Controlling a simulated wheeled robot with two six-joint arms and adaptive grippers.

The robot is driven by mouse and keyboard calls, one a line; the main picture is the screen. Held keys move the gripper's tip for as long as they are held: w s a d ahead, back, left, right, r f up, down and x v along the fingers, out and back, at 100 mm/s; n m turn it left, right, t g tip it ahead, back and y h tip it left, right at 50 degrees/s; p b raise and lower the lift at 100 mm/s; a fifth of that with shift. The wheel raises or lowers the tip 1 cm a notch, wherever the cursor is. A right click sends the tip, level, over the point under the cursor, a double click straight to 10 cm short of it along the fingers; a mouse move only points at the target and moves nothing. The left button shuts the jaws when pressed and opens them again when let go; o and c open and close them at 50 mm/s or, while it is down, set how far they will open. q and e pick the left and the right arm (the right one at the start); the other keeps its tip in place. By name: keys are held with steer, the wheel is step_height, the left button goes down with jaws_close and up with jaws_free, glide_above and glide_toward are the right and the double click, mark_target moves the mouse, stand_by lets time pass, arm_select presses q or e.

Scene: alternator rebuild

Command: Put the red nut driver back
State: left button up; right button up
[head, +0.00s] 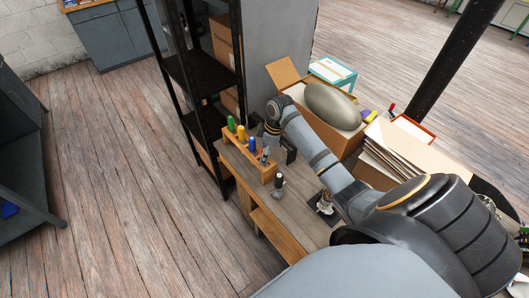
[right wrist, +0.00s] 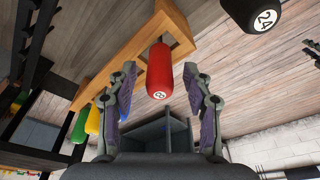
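The red nut driver (right wrist: 160,70), with a number on its handle end, is at the end of the wooden rack (right wrist: 108,58) in the right wrist view. Its handle lies between the two fingers of my right gripper (right wrist: 161,82), with a gap visible on each side. The fingers are open. In the head view the rack (head: 245,152) is on the bench, and my right gripper (head: 275,143) is over its near end, so the red handle is hard to make out there. My left gripper is out of view.
Green (head: 231,124), yellow (head: 241,133) and blue (head: 252,145) drivers stand in the rack. A black-handled driver (head: 279,181) stands on the bench nearby; its handle marked 24 shows in the wrist view (right wrist: 252,12). A black shelf (head: 200,75) stands behind the rack.

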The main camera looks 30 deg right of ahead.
steer(key=p+v, duration=0.5)
steer(key=v, duration=1.1)
steer(key=shift+w+a, duration=0.25)
